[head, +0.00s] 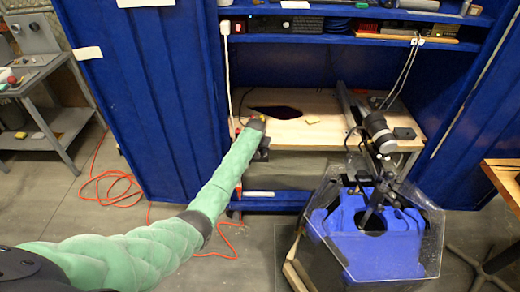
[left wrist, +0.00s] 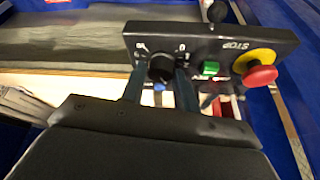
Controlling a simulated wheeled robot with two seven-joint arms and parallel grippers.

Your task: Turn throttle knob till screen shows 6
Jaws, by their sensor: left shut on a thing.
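The throttle knob (left wrist: 162,68) is a black round knob on a dark control box (left wrist: 210,45) in the left wrist view. Printed numbers stand on both sides of it. My left gripper (left wrist: 160,82) has one finger on each side of the knob and is shut on it. In the head view my left gripper (head: 260,143) is at the front left of the workbench, and my arm hides most of the box. No screen with a readable number shows. My right gripper is not in view.
Beside the knob are a green button (left wrist: 210,69) and a red stop button (left wrist: 262,76) on a yellow base. The tank (head: 420,235) with clear walls and a blue inside stands right of my arm. Behind is a wooden workbench (head: 330,130). An orange cable (head: 115,185) lies on the floor.

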